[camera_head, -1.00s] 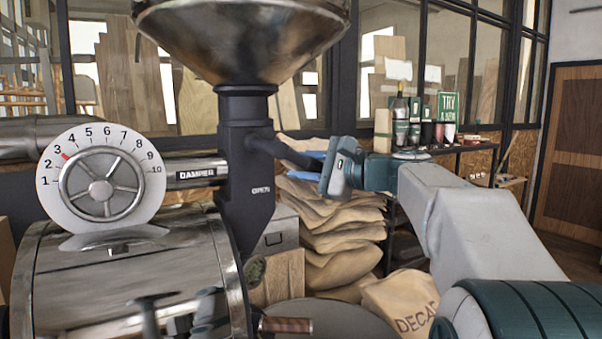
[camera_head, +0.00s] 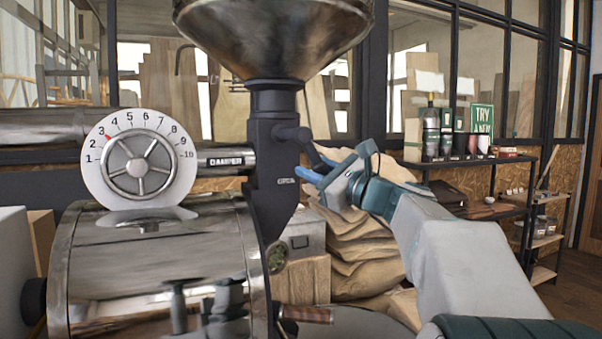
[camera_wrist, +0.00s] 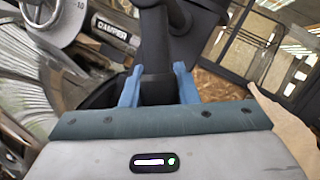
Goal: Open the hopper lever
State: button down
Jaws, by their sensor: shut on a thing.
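The hopper lever (camera_head: 309,148) is a dark bar on a round pivot at the right side of the hopper's black neck (camera_head: 271,165). It slopes down and to the right. My gripper (camera_head: 314,174) has blue fingers and is shut on the lever's outer part. In the wrist view the dark lever (camera_wrist: 157,88) stands between the two blue fingers of my gripper (camera_wrist: 159,86). The lever's far end is hidden by my gripper. A small white label on the neck is too blurred to read now. The metal hopper (camera_head: 275,35) sits above the neck.
The roaster drum (camera_head: 160,260) is below and left of the neck, with a numbered damper dial (camera_head: 140,160) above it. Stacked sacks (camera_head: 350,255) and a wooden crate (camera_head: 302,280) lie behind my arm. A shelf (camera_head: 470,160) with jars stands at the right.

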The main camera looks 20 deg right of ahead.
jog(key=shift+f, duration=0.3)
jog(key=c, duration=1.1)
grip_release()
jog(key=shift+r, duration=0.1)
jog(key=b+v, duration=0.2)
jog(key=v, duration=1.1)
jog(key=shift+s+d, duration=0.15)
jog(key=shift+s, duration=0.2)
